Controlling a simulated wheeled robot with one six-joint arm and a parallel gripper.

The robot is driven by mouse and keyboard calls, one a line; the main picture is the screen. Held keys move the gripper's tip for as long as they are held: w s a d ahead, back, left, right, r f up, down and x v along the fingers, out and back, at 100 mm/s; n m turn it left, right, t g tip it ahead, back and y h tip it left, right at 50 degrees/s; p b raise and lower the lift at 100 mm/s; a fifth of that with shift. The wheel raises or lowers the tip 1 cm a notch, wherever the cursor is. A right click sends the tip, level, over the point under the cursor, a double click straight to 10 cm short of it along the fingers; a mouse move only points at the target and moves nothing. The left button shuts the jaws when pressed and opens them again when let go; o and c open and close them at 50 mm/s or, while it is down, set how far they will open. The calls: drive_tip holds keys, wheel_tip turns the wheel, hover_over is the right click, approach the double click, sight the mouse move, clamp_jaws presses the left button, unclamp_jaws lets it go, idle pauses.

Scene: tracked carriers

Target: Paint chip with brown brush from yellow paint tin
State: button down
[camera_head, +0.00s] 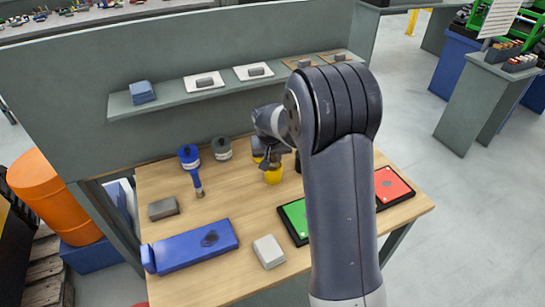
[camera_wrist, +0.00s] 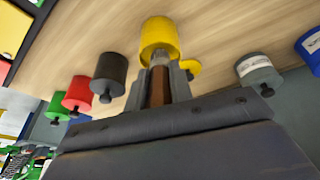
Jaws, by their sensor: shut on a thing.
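My gripper (camera_wrist: 158,88) is shut on the handle of a brown brush (camera_wrist: 160,88). The yellow paint tin (camera_wrist: 160,38) is right at the brush's bristle end in the wrist view; whether the bristles are inside it or only against it I cannot tell. In the head view the yellow tin (camera_head: 271,174) stands at the back of the wooden table, partly hidden by my gripper (camera_head: 265,160). A pale block (camera_head: 268,252) lies near the table's front edge and a grey block (camera_head: 163,208) at its left; I cannot tell which thing is the chip.
Black (camera_wrist: 108,72), red (camera_wrist: 78,94), grey (camera_wrist: 259,73) and blue tins stand around. A blue-handled brush (camera_head: 197,183) is at the blue tin (camera_head: 188,155). A blue slab (camera_head: 195,246), green pad (camera_head: 295,217) and red pad (camera_head: 392,186) lie on the table. A shelf (camera_head: 225,83) runs behind.

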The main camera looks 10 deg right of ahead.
drive_tip(key=shift+r+p, duration=2.05)
drive_tip(key=shift+r, duration=1.45)
drive_tip(key=shift+s+f, duration=0.1)
